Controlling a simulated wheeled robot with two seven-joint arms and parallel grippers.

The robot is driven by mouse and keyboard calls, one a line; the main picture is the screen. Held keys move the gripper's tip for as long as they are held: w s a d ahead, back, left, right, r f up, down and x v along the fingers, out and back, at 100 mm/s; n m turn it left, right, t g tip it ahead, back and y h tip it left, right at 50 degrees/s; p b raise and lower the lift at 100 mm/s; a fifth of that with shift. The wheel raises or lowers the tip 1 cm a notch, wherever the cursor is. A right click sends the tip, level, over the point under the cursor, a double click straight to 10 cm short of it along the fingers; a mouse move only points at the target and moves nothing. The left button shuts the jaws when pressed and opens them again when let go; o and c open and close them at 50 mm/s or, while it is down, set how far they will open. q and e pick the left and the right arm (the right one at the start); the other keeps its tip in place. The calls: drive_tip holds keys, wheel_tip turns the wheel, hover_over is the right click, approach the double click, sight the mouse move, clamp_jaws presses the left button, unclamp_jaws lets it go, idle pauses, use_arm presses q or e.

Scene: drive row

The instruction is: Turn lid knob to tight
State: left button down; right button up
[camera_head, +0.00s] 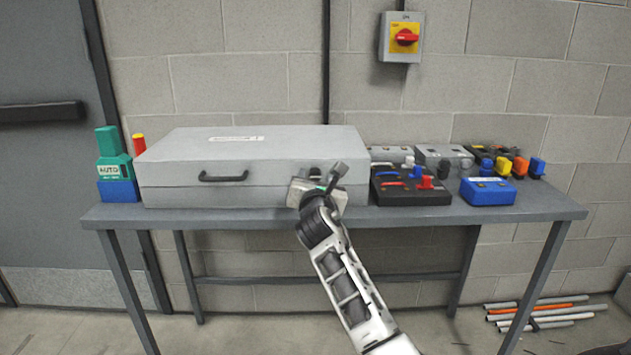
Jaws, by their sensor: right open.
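A large grey case (235,147) with a closed lid lies on the table (520,204). Its black handle (222,177) is on the front face. A small dark part, which looks like the lid knob (315,173), shows at the right of the front face, mostly hidden behind my gripper. Its turn position cannot be read. My right gripper (322,183) is open in front of the case's right front, close to this part. Whether it touches it cannot be told. My left gripper is not in view.
A green and blue device (114,170) stands left of the case. A yellow switch with a red knob (405,37) is on the wall. Pipes (545,310) lie on the floor.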

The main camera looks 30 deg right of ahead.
drive_tip(key=shift+w, duration=0.1)
drive_tip(key=c, duration=1)
